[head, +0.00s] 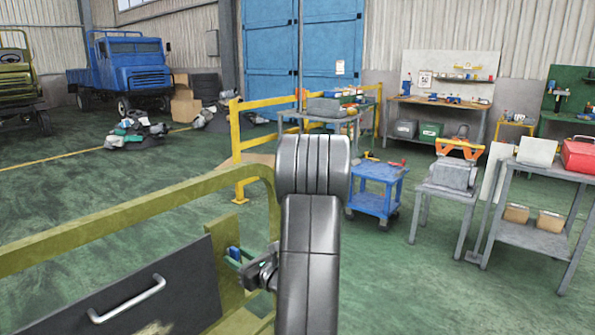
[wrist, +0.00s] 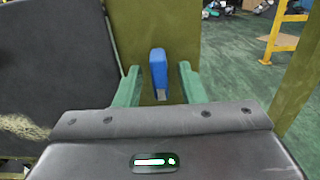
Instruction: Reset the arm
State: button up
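My gripper (head: 240,259) is in front of the olive-green frame, left of my dark arm links in the head view. In the wrist view its two green fingers (wrist: 159,70) are spread apart. A blue handle-like piece (wrist: 158,62) with a short metal part below it stands upright between the fingers, with a visible gap on each side. The blue piece also shows small in the head view (head: 233,253). Whether it is fixed to the olive post (wrist: 200,40) behind it, I cannot tell.
A dark panel with a metal handle (head: 127,299) is beside the gripper, within the olive frame (head: 120,213). A yellow railing (head: 300,117), a blue cart (head: 376,188) and grey workbenches stand further off. Green floor (head: 150,180) lies open at the left behind the frame.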

jog(key=shift+w+a, duration=0.45)
jog(key=shift+a, duration=0.15)
jog(key=shift+d, duration=0.1)
jog(key=v, duration=1.4)
jog(key=x, duration=1.4)
jog(key=shift+a, duration=0.2)
jog(key=shift+d+n+b, duration=0.15)
jog(key=shift+n+b, duration=0.35)
jog(key=shift+n, duration=0.6)
jog(key=shift+f+n+b, duration=0.1)
jog(key=shift+n+b, duration=0.3)
jog(key=shift+n, duration=0.8)
jog(key=n, duration=0.5)
jog(key=shift+s, duration=0.1)
